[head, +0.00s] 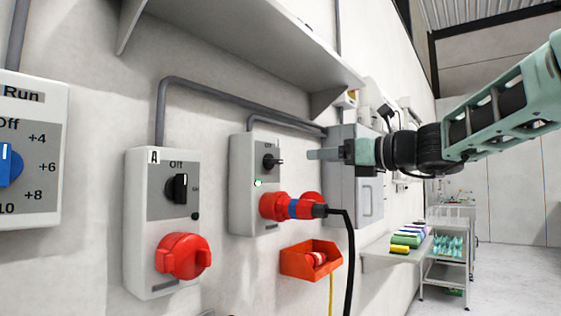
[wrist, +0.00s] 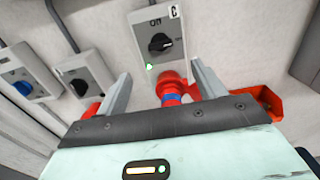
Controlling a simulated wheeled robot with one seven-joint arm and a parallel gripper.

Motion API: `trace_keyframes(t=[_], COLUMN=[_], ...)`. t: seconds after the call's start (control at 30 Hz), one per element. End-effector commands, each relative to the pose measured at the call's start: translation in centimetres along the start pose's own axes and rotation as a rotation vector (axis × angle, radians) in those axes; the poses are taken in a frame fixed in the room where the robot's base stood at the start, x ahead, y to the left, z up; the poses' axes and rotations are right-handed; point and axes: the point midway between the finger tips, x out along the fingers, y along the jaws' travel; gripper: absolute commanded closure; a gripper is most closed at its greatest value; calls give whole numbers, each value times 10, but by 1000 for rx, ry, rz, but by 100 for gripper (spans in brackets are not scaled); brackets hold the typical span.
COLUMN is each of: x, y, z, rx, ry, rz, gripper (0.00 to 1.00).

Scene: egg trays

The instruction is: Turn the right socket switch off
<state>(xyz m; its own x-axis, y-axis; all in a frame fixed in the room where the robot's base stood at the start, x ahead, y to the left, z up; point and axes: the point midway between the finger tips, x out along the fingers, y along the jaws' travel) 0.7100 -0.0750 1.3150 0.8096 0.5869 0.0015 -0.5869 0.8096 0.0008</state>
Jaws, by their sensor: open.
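The right socket box (head: 241,190) is light grey and wall-mounted. In the wrist view, the switch (wrist: 159,44) shows above and between the two open fingers (wrist: 161,68), with nothing held. The gripper body hides the lower part of the plug there.
The left socket box (head: 140,235), marked A, has a black switch and red cover. An orange bin (head: 309,262) hangs below the right socket; a black cable runs beside it. A shelf (head: 250,45) overhangs above. A grey cabinet (head: 345,190) stands behind my gripper.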

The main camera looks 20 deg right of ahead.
Motion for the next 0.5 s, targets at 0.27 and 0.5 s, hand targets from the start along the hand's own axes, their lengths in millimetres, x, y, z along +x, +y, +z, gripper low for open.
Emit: trace_keyframes(t=[0.27,0.5], x=[61,106], y=[1,1], z=[0,0], rx=[3,1], ry=[1,1], rz=[4,4], gripper=[31,31])
